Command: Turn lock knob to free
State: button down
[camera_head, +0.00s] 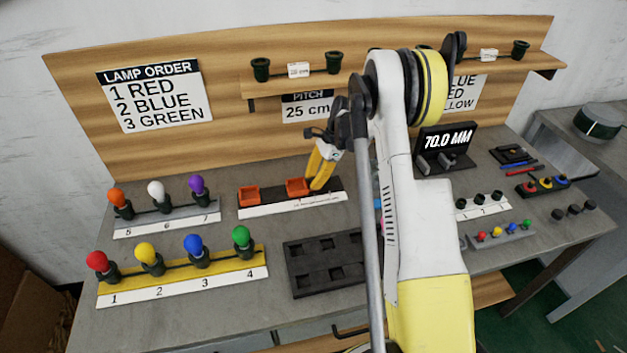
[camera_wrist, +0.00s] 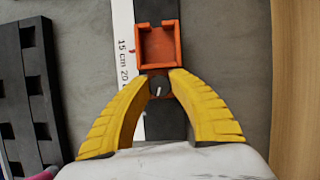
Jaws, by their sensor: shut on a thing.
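The lock knob (camera_wrist: 155,82) is a small dark round knob with a short white mark, seen in the wrist view just below an orange open-topped holder (camera_wrist: 138,46). The mark runs nearly along the picture's vertical. My gripper (camera_wrist: 159,86) has its two yellow fingertips on either side of the knob, closed on it. In the head view my gripper (camera_head: 314,188) reaches down at the right-hand orange holder (camera_head: 297,187) on the dark rail (camera_head: 336,185). The knob is hidden there behind the fingers. A second orange holder (camera_head: 248,196) sits further left on the rail.
A white scale strip (camera_head: 290,206) runs along the rail's front. A dark tray with square pockets (camera_head: 326,262) lies in front. Lamp stands with coloured bulbs (camera_head: 182,275) fill the left.

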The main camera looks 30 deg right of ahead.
jog(key=shift+n, duration=0.4)
jog(key=c, duration=1.1)
grip_release()
jog(key=shift+c, duration=0.2)
jog(key=shift+d+r, duration=0.1)
jog(key=shift+r, duration=0.15)
jog(key=d, duration=0.4)
jog(key=s+d, duration=0.1)
jog(key=d, duration=0.7)
jog(key=shift+s+d+r, duration=0.1)
jog(key=shift+s+r, duration=0.1)
jog(key=shift+r, duration=0.1)
